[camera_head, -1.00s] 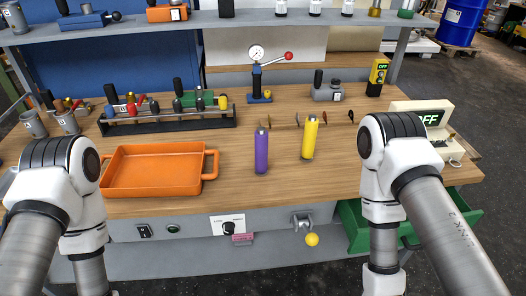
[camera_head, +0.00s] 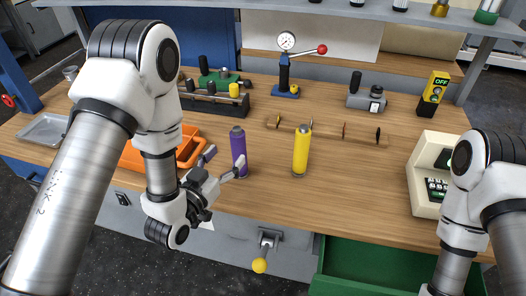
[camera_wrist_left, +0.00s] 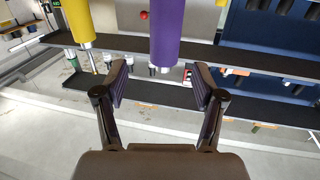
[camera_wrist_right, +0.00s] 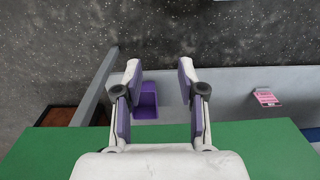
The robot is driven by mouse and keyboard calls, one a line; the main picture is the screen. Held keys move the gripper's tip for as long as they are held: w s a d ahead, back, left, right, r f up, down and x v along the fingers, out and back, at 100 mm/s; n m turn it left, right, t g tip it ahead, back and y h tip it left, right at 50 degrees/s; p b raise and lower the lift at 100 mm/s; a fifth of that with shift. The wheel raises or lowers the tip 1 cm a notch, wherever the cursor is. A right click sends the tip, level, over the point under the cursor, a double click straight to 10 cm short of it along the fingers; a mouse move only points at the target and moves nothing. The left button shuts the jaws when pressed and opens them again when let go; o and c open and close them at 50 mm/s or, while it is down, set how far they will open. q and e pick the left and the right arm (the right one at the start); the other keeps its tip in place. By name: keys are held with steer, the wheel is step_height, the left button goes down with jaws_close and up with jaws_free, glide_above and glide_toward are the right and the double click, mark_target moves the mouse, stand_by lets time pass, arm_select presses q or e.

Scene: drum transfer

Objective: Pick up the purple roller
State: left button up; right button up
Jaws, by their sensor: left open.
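The purple roller (camera_head: 238,148) stands upright on the wooden bench, left of the yellow roller (camera_head: 302,152). My left gripper (camera_head: 224,164) is open at the bench's front edge, close to the purple roller. In the left wrist view, the purple roller (camera_wrist_left: 167,32) hangs into the picture from the top, ahead of the gap between my open left fingers (camera_wrist_left: 160,84); I cannot tell whether they touch it. The yellow roller (camera_wrist_left: 80,22) is left of it there. My right gripper (camera_wrist_right: 160,82) is open and empty in its wrist view, away from the rollers.
An orange tray (camera_head: 132,155) lies behind my left arm. A low wooden rack (camera_head: 330,130) is behind the rollers. A lever press (camera_head: 285,75) stands farther back. A green drawer (camera_head: 375,268) stands open below the bench front.

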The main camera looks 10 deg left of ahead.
mark_target(233, 141)
arm_select(q)
steer(key=shift+w+a+r, duration=0.15)
steer(key=shift+r, duration=0.35)
steer(key=shift+w+a+r+p, duration=0.1)
steer(key=shift+w+a+p, duration=0.1)
steer(key=shift+w, duration=0.2)
steer(key=shift+w+a+r+p, duration=0.1)
steer(key=shift+w+a+p, duration=0.1)
steer(key=shift+w, duration=0.2)
steer(key=x, duration=0.3)
steer(key=d+p+x, duration=0.1)
steer(key=x, duration=0.1)
steer(key=shift+w+d+f+p, duration=0.15)
steer(key=shift+w+p, duration=0.1)
steer(key=shift+p, duration=0.05)
steer(key=shift+w, duration=0.15)
steer(key=shift+f, duration=0.1)
jaws_close()
arm_select(e)
steer(key=r, duration=0.2)
steer(key=shift+s+a+r, duration=0.2)
steer(key=shift+a+r, duration=0.1)
steer(key=shift+a, duration=0.1)
